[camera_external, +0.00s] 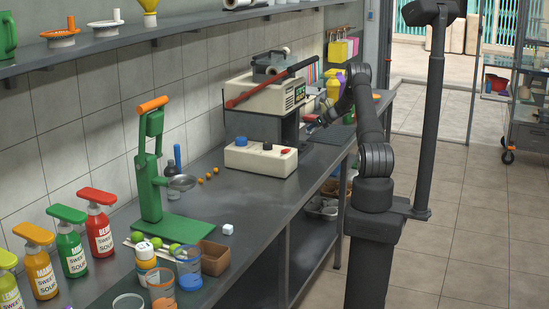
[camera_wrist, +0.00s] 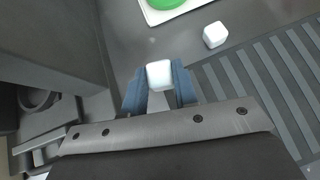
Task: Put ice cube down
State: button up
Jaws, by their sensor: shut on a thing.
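My gripper (camera_wrist: 159,86) is shut on a white ice cube (camera_wrist: 159,75), which sits between its two blue fingers in the wrist view. A second white ice cube (camera_wrist: 215,35) lies apart on the dark counter, up and to the right of the held one. In the external view my gripper (camera_external: 311,124) is at the far part of the counter, right of the cream control box; the held cube is too small to tell there. Another white cube (camera_external: 228,229) lies on the near counter by the green press (camera_external: 153,165).
A white tray with a green round thing (camera_wrist: 172,8) shows at the top of the wrist view. A ridged dark mat (camera_wrist: 262,85) lies at right. The cream control box (camera_external: 261,158) and a machine with a red lever (camera_external: 265,92) stand left of my gripper. Bottles and cups crowd the near counter.

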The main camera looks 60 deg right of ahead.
jog(key=s+d+r, duration=0.1)
jog(key=s+r, duration=0.5)
jog(key=s, duration=0.5)
jog(key=w+a+r+n+y, duration=0.2)
jog(key=a+n, duration=0.1)
jog(key=a, duration=0.8)
jog(key=w+a+r+n+g+y, duration=0.1)
jog(key=w+a+n+y, duration=0.15)
jog(key=a, duration=0.85)
jog(key=w+a+r+n+y, duration=0.2)
jog(key=a, duration=0.9)
jog(key=w+a+f, duration=0.1)
jog(key=w+a, duration=0.4)
jog(key=a, duration=0.7)
jog(key=w+a+f, duration=0.1)
jog(key=w+a, duration=0.3)
jog(key=a, duration=0.7)
jog(key=n+g+y, duration=0.6)
jog(key=n+g, duration=0.3)
jog(key=n, duration=0.4)
send_near(259, 229)
jog(key=a, duration=0.2)
jog(key=a+r, duration=0.1)
jog(key=shift+w+a+r, duration=0.15)
jog(key=shift+w+a, duration=0.05)
jog(key=shift+a, duration=0.2)
jog(key=shift+f, duration=1.95)
jog(key=shift+f, duration=0.15)
